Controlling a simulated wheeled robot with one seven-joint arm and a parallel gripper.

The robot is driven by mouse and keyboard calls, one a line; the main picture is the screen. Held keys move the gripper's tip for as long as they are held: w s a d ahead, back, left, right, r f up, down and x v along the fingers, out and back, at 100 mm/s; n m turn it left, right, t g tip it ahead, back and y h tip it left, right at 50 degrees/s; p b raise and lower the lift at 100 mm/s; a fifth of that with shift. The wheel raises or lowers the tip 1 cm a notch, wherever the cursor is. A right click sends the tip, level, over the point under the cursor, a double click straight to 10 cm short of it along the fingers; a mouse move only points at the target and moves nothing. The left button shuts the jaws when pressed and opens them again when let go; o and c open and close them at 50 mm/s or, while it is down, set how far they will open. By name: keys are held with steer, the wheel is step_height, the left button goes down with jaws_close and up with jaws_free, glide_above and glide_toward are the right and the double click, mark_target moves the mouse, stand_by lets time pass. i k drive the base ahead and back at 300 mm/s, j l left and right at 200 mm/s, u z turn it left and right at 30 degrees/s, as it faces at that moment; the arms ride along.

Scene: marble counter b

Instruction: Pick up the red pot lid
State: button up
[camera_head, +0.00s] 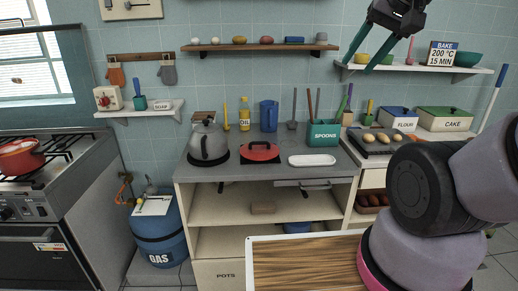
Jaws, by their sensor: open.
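The red pot lid (262,151) lies on the grey counter (232,174), to the right of a grey kettle-like pot. It looks round and red with a dark knob on top and a dark patch beneath its front edge. My gripper (383,53) is high at the top right, in front of the wall shelf. Its two dark green fingers point down and left and are spread apart with nothing between them. It is well away from the lid. The lid is not hidden by my arm.
A grey kettle (208,144) stands close left of the lid, and a white dish (312,160) lies to its right. A teal utensil holder (323,133), a blue jug (269,116) and an oil bottle (244,115) stand behind. A wooden-topped surface (305,266) is in the foreground.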

mark_target(254, 151)
steer(key=i+j+z, duration=0.1)
steer(key=i+j, duration=0.15)
steer(key=i+j+z, duration=0.1)
steer(key=j, duration=0.3)
steer(key=i+j+z, duration=0.1)
steer(key=i+j, duration=0.2)
steer(key=i+j+z, duration=0.1)
steer(key=j, duration=0.3)
steer(key=i, duration=0.1)
